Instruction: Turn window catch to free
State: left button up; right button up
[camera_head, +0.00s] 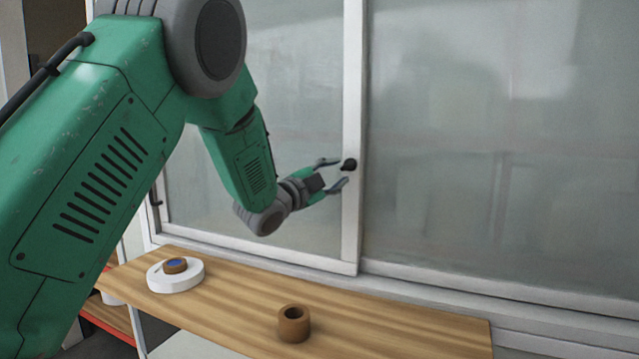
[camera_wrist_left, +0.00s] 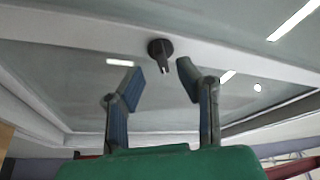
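The window catch (camera_head: 349,165) is a small black knob on the white upright frame of the sliding window (camera_head: 352,110). In the left wrist view the catch (camera_wrist_left: 160,48) shows as a round black base with a short lever pointing toward the gripper. My left gripper (camera_head: 334,172) is open, its two fingers apart just in front of the catch, one above and one below it in the head view. In the left wrist view the open fingertips (camera_wrist_left: 160,75) sit on either side of the lever, with nothing visibly gripped. My right gripper is not in view.
A wooden shelf (camera_head: 400,335) runs below the window. A brown ring (camera_head: 293,324) stands on it, and a white round disc (camera_head: 175,282) with a small brown and blue piece (camera_head: 175,265) on top sits at its left end. The space before the right pane is clear.

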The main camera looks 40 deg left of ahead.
pick_arm(q)
jog(key=v, duration=0.8)
jog(key=shift+s, duration=0.1)
jog(key=shift+f, duration=0.1)
